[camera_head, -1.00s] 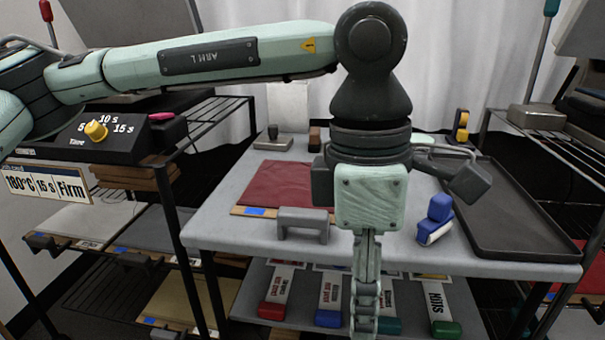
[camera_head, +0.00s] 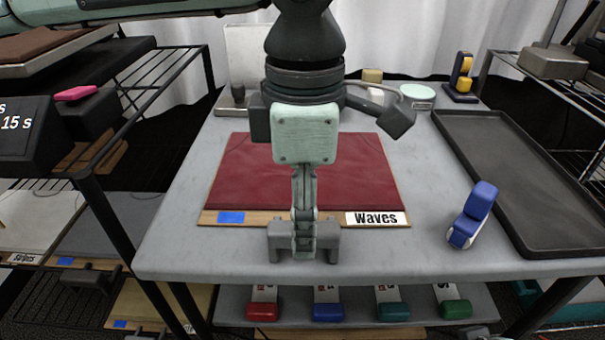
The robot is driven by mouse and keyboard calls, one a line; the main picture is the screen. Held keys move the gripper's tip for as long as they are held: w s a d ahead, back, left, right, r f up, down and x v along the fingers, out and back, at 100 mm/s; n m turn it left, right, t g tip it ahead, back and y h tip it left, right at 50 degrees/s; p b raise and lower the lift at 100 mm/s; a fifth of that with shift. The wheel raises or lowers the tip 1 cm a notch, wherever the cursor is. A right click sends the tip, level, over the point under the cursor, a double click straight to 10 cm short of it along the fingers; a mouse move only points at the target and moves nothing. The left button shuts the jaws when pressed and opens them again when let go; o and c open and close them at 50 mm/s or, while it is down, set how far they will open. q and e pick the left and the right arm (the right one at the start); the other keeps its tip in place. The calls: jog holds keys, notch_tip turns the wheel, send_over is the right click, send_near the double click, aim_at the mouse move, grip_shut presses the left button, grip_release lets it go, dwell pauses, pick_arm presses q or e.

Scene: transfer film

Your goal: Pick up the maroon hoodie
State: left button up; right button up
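The maroon hoodie appears as a flat maroon fabric panel (camera_head: 235,175) on a wooden board (camera_head: 270,219) on the grey table. The board's front edge has a blue tab and a label reading "Waves". A grey handle (camera_head: 328,240) sits at the board's front edge. My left gripper (camera_head: 304,248) points down in front of the panel, its fingers overlapping the middle of the handle. I see the fingers edge-on, so their opening and any contact with the handle are unclear. My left arm hides part of the panel's middle. My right gripper is not in view.
A black tray (camera_head: 520,180) lies at the table's right. A blue-and-white tool (camera_head: 472,215) stands beside it. Wire racks (camera_head: 140,80) flank the table. Several colour-ended rolls (camera_head: 328,311) lie on the shelf below. The table's front left is clear.

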pick_arm(q)
jog(key=f, duration=0.5)
jog(key=shift+w, duration=0.25)
jog(key=shift+c, duration=0.6)
grip_shut()
